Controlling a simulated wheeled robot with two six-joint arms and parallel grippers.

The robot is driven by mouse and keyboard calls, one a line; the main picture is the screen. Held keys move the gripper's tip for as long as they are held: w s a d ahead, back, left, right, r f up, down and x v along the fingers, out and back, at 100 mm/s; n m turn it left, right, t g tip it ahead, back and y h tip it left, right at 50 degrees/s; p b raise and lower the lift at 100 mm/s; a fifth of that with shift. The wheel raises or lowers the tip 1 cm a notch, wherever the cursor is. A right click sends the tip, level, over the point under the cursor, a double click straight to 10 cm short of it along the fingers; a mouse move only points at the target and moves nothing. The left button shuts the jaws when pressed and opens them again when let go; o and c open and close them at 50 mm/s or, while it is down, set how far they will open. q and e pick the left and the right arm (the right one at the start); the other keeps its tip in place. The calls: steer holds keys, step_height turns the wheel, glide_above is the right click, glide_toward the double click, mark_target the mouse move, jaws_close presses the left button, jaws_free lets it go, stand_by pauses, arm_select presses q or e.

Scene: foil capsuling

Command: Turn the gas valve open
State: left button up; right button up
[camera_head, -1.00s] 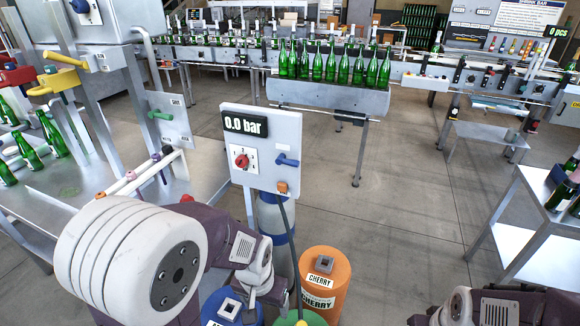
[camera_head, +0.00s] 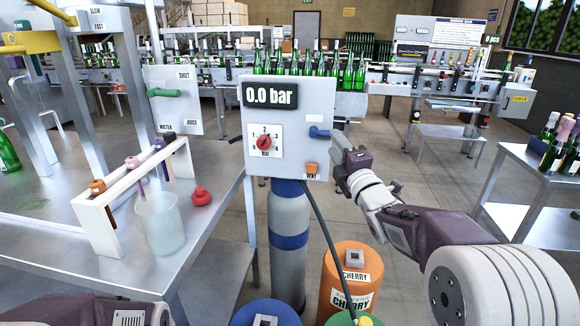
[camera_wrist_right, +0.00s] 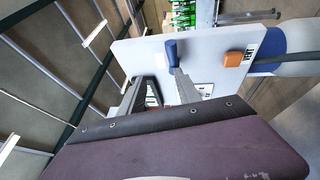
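The gas valve is a short blue lever (camera_head: 319,132) on the right side of a grey panel (camera_head: 318,92). Its handle points right in the head view. The panel's display (camera_head: 270,95) reads 0.0 bar. My right gripper (camera_head: 338,144) is at the panel's right edge, close to the lever's free end. My left gripper is out of view; only part of that arm shows at the bottom left.
A red dial knob (camera_head: 264,142) and an orange vent button (camera_head: 311,169) sit on the same panel. A gas cylinder (camera_head: 288,210) stands below it. An orange cherry drum (camera_head: 357,266) is below right. A rack (camera_head: 98,222) and clear beaker (camera_head: 161,222) stand on the left table.

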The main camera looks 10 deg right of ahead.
mark_target(323, 133)
steer(key=w+d+f, duration=0.1)
steer(key=w, duration=0.8)
steer(key=shift+d+p, duration=0.15)
steer(key=shift+p, duration=0.15)
steer(key=shift+s, duration=0.1)
jaws_close()
